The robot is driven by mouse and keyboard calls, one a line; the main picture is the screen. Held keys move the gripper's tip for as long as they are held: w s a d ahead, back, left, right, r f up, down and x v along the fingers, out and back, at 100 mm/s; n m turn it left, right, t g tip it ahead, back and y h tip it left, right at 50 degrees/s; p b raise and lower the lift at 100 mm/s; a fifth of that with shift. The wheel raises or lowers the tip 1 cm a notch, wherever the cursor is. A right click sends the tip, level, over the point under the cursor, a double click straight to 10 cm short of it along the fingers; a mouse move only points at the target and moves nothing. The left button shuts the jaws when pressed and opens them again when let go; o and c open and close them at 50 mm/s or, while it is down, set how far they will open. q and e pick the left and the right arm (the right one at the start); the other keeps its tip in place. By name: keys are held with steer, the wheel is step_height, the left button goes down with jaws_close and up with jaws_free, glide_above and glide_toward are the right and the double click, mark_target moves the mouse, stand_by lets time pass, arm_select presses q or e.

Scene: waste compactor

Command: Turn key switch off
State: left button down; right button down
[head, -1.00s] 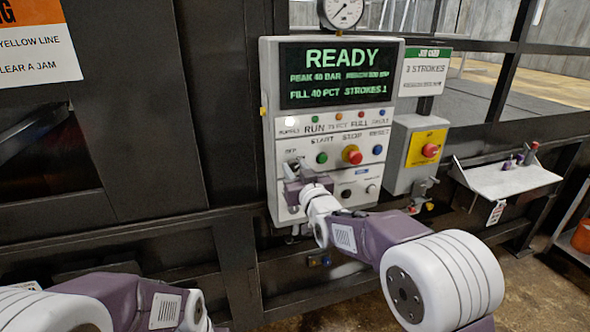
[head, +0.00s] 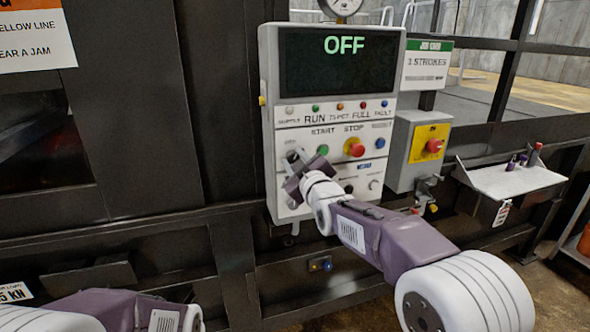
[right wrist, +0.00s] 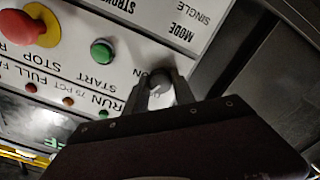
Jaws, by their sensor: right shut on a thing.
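The key switch (right wrist: 160,82) is a small grey round knob on the control panel (head: 268,120), beside the green START button (right wrist: 101,52). My right gripper (head: 292,162) is at the panel's left side, shut on the key switch, with one finger on each side in the right wrist view (right wrist: 161,88). Its fingers hide much of the switch. The display (head: 338,75) reads OFF in green on black. My left arm is at the bottom left of the head view; its gripper is out of the picture.
A red and yellow STOP button (head: 354,148) sits right of START. A grey box with a red button (head: 433,146) on yellow is mounted right of the panel. A small shelf (head: 510,180) with small items stands farther right. Dark steel framing surrounds the panel.

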steer(key=shift+n+b, duration=1.2)
steer(key=shift+n, duration=0.9)
steer(key=c, duration=1.1)
jaws_free()
steer(key=shift+o, duration=0.2)
steer(key=shift+w, duration=0.2)
steer(key=b+v, duration=0.3)
steer(key=v, duration=0.6)
steer(key=shift+d, duration=0.1)
